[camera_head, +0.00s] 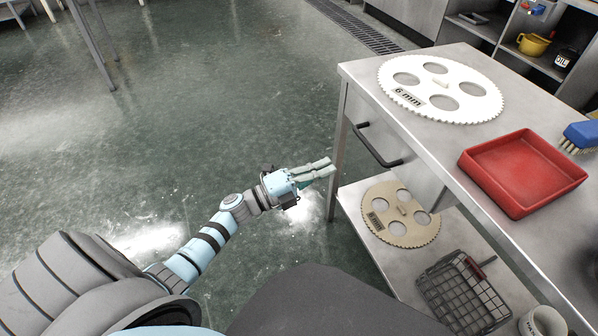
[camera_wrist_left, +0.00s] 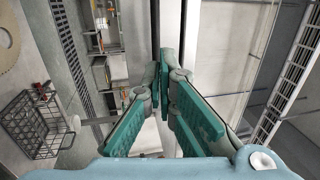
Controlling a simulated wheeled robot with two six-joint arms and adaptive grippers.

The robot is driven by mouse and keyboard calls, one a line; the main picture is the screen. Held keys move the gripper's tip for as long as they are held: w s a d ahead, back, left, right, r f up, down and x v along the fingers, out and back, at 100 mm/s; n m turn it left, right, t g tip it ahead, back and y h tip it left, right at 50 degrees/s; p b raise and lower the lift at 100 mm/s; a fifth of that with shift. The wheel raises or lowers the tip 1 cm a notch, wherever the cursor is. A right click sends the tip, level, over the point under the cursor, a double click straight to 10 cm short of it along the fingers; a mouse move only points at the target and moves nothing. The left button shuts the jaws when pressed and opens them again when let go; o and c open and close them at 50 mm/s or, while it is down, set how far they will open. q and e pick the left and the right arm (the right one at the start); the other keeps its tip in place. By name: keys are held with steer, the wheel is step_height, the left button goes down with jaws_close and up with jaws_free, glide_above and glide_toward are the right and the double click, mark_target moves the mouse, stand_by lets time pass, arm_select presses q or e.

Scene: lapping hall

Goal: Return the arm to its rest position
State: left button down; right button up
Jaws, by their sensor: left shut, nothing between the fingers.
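My left gripper (camera_head: 322,170) is at the end of the left arm, which reaches in from the lower left in the head view. It is held over the green floor, just left of the steel workbench (camera_head: 345,110), and apart from it. In the left wrist view the green-padded fingers of my left gripper (camera_wrist_left: 166,85) come together at the tips with nothing between them. My right gripper shows in neither view.
On the bench top lie a white toothed disc (camera_head: 440,70) marked 6 mm, a red tray (camera_head: 520,170) and a blue brush (camera_head: 582,134). The lower shelf holds a tan toothed disc (camera_head: 385,230) and a wire basket (camera_head: 465,295). The floor left of the bench is largely clear.

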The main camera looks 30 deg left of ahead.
arm_select(q)
steer(key=v, duration=0.4)
steer(key=shift+f, duration=0.15)
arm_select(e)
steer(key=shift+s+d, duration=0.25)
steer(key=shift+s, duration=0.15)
